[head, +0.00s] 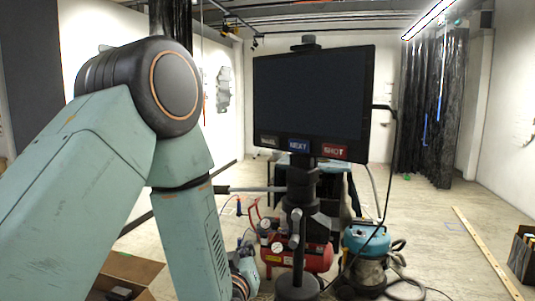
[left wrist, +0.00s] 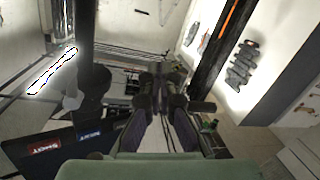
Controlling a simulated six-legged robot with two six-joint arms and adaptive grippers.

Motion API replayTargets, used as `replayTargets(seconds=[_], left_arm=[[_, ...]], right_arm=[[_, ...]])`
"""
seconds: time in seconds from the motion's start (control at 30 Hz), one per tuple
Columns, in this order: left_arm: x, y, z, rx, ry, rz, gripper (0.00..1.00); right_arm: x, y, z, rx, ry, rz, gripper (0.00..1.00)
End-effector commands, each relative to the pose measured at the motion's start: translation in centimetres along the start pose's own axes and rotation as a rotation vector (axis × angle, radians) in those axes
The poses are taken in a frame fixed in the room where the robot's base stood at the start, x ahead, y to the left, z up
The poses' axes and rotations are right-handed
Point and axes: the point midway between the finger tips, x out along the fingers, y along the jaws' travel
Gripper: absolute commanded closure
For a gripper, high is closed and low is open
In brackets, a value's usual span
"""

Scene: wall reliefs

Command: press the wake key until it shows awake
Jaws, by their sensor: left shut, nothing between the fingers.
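In the head view a large dark screen (head: 312,95) stands upright, its face blank. Along its lower edge sit a grey key (head: 269,141) with faint lettering that seems to read WAKE, a blue NEXT key (head: 299,145) and a red SHOT key (head: 334,151). In the left wrist view the red key (left wrist: 44,146) and blue key (left wrist: 88,134) show at the lower left, upside down; I cannot make out the grey key there. My left gripper (left wrist: 158,85) is shut and empty, to the right of these keys in that view. My right gripper is not in view.
Below the screen are a dark stand (head: 299,225), a red compressor (head: 312,258) and a blue vacuum cleaner (head: 366,240) with hoses on the floor. A cardboard box (head: 132,268) is at lower left. A plank (head: 485,250) lies on the open floor at right.

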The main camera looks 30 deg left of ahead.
Motion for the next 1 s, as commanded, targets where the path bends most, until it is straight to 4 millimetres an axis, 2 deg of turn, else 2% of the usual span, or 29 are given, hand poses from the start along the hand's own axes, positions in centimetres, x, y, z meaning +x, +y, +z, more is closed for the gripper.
replayTargets(seconds=[0.03, 0.2, 0.3, 0.4, 0.57, 1.0], left_arm=[[0.1, 0.9, -4.1, -0.025, 0.061, 0.000, 1.00], [0.1, 2.3, -13.3, -0.096, 0.246, -0.004, 1.00], [-0.2, 2.8, -17.4, -0.129, 0.329, -0.007, 1.00], [-0.5, 3.0, -20.0, -0.151, 0.386, -0.008, 1.00], [-0.8, 3.1, -21.6, -0.165, 0.424, -0.010, 1.00], [-0.4, 3.3, -21.4, -0.162, 0.425, -0.010, 1.00]], right_arm=[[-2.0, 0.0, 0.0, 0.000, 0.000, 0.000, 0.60], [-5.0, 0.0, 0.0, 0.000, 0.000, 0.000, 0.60], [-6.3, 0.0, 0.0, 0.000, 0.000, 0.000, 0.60], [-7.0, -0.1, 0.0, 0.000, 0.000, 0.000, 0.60], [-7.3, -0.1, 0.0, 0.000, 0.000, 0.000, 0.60], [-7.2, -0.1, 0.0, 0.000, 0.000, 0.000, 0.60]])
